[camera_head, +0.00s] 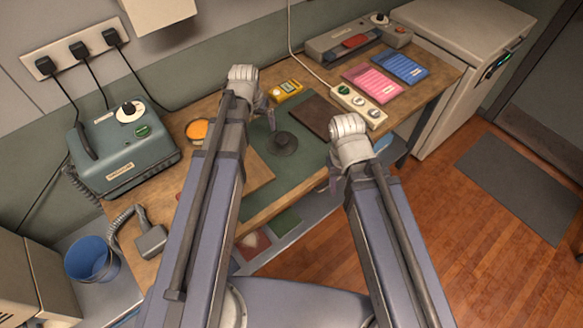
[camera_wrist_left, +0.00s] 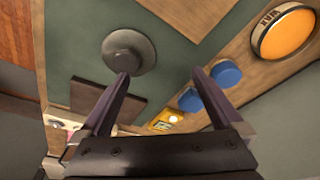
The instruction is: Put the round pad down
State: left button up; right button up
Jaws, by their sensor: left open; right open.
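The round pad (camera_head: 283,145) is a dark grey disc with a raised middle. It lies on the green mat (camera_head: 305,175) on the wooden bench, and it also shows in the left wrist view (camera_wrist_left: 128,50). My left gripper (camera_head: 268,118) is open just behind the pad in the head view. In the left wrist view its fingers (camera_wrist_left: 161,74) are apart with nothing between them; the left fingertip overlaps the pad's edge in the picture, and I cannot tell if they touch. My right gripper (camera_head: 334,180) is open and empty near the bench's front edge, right of the pad.
A yellow meter (camera_head: 285,90), a dark brown board (camera_head: 325,117) and a power strip (camera_head: 358,105) lie around the mat. An orange round tin (camera_head: 197,130) is at left, beside a green machine (camera_head: 125,150).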

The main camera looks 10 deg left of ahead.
pick_arm(q)
jog(key=s+d+m+g+y, duration=0.1)
jog(key=s+d+m+g, duration=0.1)
jog(key=s+d, duration=1.3)
jog(key=s+g, duration=0.1)
jog(key=s, duration=0.2)
jog(key=shift+s+d+f+m+y, duration=0.2)
jog(key=shift+f+m+y, duration=0.1)
jog(key=shift+m, duration=0.1)
dwell(0.4)
